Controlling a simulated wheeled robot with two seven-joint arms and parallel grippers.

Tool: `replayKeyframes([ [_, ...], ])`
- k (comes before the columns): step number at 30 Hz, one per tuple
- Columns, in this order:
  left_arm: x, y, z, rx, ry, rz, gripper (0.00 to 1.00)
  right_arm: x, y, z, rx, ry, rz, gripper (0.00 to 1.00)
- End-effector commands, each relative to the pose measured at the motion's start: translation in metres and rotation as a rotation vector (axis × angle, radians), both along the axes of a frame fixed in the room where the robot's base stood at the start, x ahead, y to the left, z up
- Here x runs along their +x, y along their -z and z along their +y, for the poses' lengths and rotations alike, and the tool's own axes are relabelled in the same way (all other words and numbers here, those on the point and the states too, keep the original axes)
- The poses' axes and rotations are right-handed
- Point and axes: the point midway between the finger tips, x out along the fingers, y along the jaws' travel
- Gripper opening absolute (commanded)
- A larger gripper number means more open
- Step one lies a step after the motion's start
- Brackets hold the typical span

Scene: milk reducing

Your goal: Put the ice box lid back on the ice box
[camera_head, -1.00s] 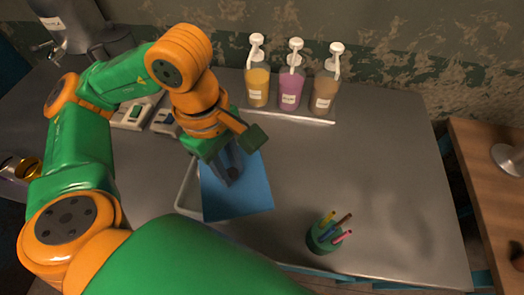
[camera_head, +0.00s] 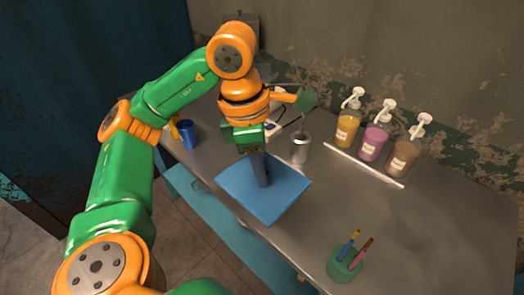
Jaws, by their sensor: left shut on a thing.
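The ice box lid (camera_head: 285,190) is a flat blue square with an upright dark handle. My left gripper (camera_head: 258,155) points down from above and is shut on that handle. The lid is near the table's front edge, with its near corner at or over the edge; its height above the table is hard to tell. The ice box itself does not show; it may be hidden under the lid or behind my arm. My right gripper is not in view.
A metal cup (camera_head: 300,148) stands just behind the lid. A blue cup (camera_head: 188,135) is at the left. Three pump bottles (camera_head: 372,143) stand at the back right. A green pen holder (camera_head: 344,264) is at the front. The table (camera_head: 430,215) is clear at right.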

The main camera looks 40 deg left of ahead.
Motion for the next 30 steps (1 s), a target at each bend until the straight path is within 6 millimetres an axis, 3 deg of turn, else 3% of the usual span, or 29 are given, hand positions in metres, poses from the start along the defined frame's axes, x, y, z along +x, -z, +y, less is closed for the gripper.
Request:
replayKeyframes([
  [6, 0.065, 0.034, 0.027, -0.006, 0.001, 0.011, 0.0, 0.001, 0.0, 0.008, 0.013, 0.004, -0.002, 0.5],
  [8, 0.076, 0.056, 0.032, -0.005, 0.005, 0.011, 0.0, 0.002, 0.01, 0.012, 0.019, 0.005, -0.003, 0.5],
  [12, 0.096, 0.074, 0.042, -0.002, 0.004, 0.007, 0.0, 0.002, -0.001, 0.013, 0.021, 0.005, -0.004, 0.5],
  [16, 0.108, 0.089, 0.047, 0.001, 0.003, 0.007, 0.0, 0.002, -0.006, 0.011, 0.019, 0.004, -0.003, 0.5],
  [21, 0.107, 0.116, 0.047, 0.002, 0.006, 0.004, 0.0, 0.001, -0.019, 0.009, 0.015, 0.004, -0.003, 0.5],
  [30, 0.108, 0.122, 0.047, 0.001, 0.006, 0.0, 0.0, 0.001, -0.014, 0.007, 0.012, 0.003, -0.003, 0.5],
])
